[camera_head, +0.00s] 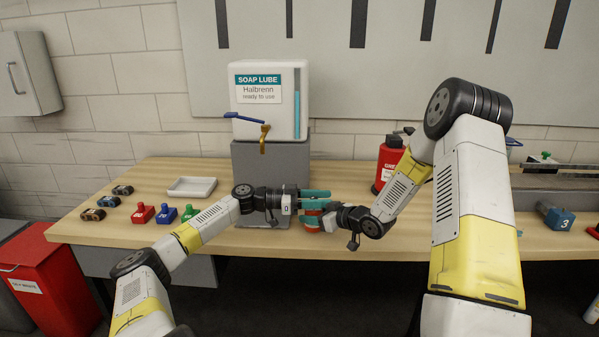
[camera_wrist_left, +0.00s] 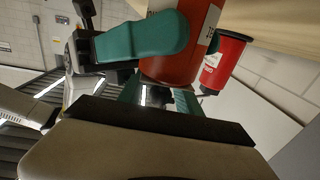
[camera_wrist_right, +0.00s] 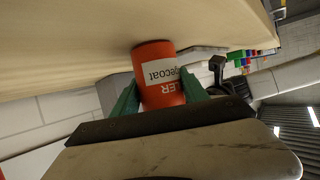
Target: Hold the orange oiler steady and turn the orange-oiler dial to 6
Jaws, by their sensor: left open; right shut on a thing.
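The orange oiler (camera_head: 312,226) is at the table's front edge in the head view, mostly covered by the grippers. My right gripper (camera_wrist_right: 167,92) is shut on its body; in the right wrist view the oiler (camera_wrist_right: 155,60) sits between the green fingers, its white label partly showing. My left gripper (camera_head: 314,198) is open with its fingers close to the oiler's end. In the left wrist view the oiler (camera_wrist_left: 172,66) lies just past the left fingers (camera_wrist_left: 160,98), with a right finger across it. The dial and its setting cannot be made out.
A red can (camera_head: 388,163) stands behind my right forearm. The soap lube dispenser (camera_head: 285,100) stands on a grey block (camera_head: 270,165) behind the grippers. Small red, blue and green items (camera_head: 166,213) and a white tray (camera_head: 192,187) lie to the left. A blue block (camera_head: 556,217) is at the right.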

